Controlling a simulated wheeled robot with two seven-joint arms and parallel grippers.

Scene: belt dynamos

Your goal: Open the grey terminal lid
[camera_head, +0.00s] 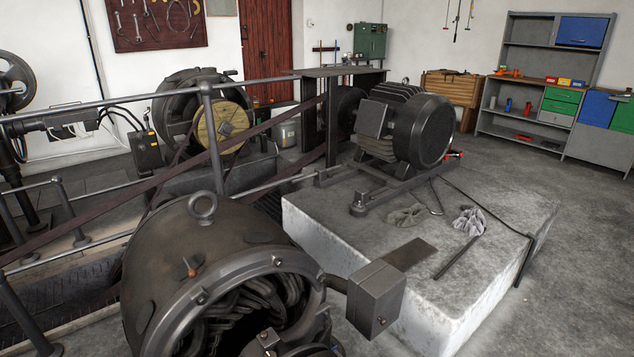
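Two grey boxes that could carry the terminal lid are in view. One is a grey box (376,298) on an arm at the right side of the large near dynamo (205,250); its visible faces look closed. The other is a square grey box (372,118) on the side of the ribbed motor (405,125) on the concrete block; its front face looks shut. I cannot tell which one bears the lid. Neither of my grippers shows in this view.
A pale concrete block (330,222) bears the motor, rags (469,221), a dark flat plate (411,253) and a loose bar (455,258). Metal railings (213,140) and belts cross the left. The floor at right (585,240) is clear before a grey shelf unit (520,127).

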